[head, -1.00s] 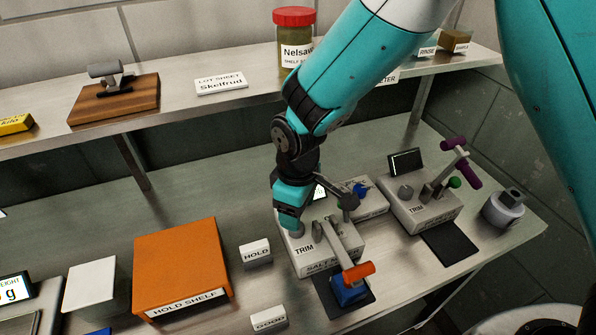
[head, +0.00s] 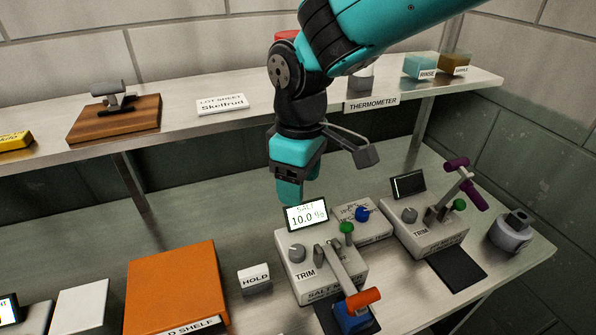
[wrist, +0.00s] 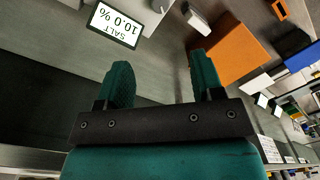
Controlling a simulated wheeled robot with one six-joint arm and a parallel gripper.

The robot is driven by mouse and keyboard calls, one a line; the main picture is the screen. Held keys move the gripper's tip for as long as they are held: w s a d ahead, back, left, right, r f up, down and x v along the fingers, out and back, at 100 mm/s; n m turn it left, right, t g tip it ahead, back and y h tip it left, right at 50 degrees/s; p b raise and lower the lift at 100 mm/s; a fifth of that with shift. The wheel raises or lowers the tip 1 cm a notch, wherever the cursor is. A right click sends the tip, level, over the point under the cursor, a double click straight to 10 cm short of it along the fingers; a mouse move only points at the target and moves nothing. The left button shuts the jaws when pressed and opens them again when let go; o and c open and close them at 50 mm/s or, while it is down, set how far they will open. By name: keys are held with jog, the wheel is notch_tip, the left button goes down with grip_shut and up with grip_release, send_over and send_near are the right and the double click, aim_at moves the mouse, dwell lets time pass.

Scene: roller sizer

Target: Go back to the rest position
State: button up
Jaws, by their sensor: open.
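My gripper (wrist: 160,82) is open and empty in the wrist view, with its two teal fingers apart and only bench surface seen between them. In the head view my gripper (head: 290,195) points down in the air behind the salt meter (head: 318,268), apart from it. The meter's screen (head: 306,215) reads "SALT 10.0 %"; the screen also shows in the wrist view (wrist: 115,25). The meter has a grey TRIM knob, a green knob and an orange-handled lever, with a blue item (head: 353,314) under the lever.
A second meter (head: 425,225) with a purple handle stands to the right, its screen dark. The orange hold shelf (head: 175,285) is at the left. The upper shelf (head: 200,125) runs behind my arm, bearing a wooden block, a lot sheet and small containers. Bare bench lies left of my gripper.

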jog(key=s+d+r+m+y, duration=0.2)
jog(key=s+d, duration=0.3)
jog(key=s, duration=0.3)
jog(key=s+d+r+m+y, duration=0.2)
jog(key=s+d+r+m, duration=0.1)
jog(key=s+d, duration=0.3)
jog(key=shift+s+r, duration=0.6)
jog(key=shift+s, duration=0.75)
jog(key=shift+d, duration=0.1)
dwell(0.8)
